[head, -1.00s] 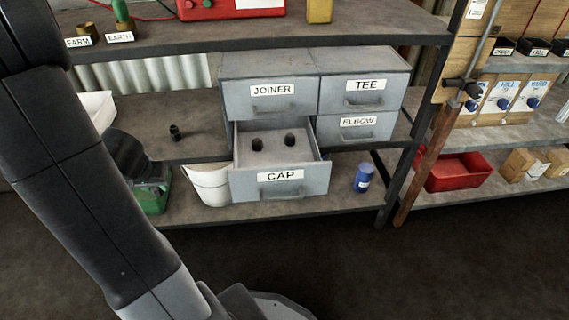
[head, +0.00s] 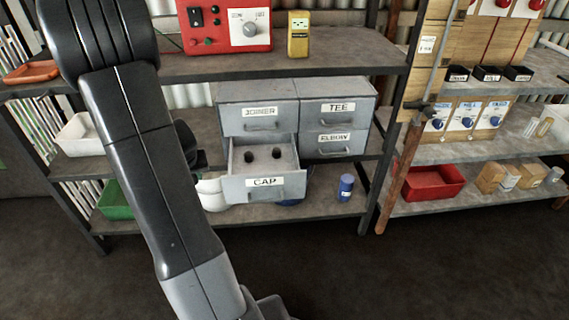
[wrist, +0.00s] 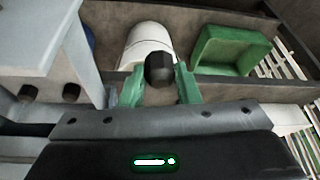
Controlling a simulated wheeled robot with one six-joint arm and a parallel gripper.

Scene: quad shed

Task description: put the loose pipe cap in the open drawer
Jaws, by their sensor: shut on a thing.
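The black pipe cap (wrist: 159,68) is between the green fingers of my gripper (wrist: 160,88) in the wrist view, which are shut on it. In the head view my arm hides the cap and most of the gripper, left of the drawers. The open drawer (head: 232,189), labelled CAP, is pulled out at the lower left of the grey drawer unit. Two dark caps (head: 276,153) stand inside it. In the wrist view the drawer (wrist: 82,50) is at the left, and the held cap is outside it, to its right.
The closed JOINER, TEE and ELBOW drawers (head: 336,144) surround the open one. A blue can (head: 345,188) stands on the lower shelf. The upper shelf (head: 340,62) overhangs the unit.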

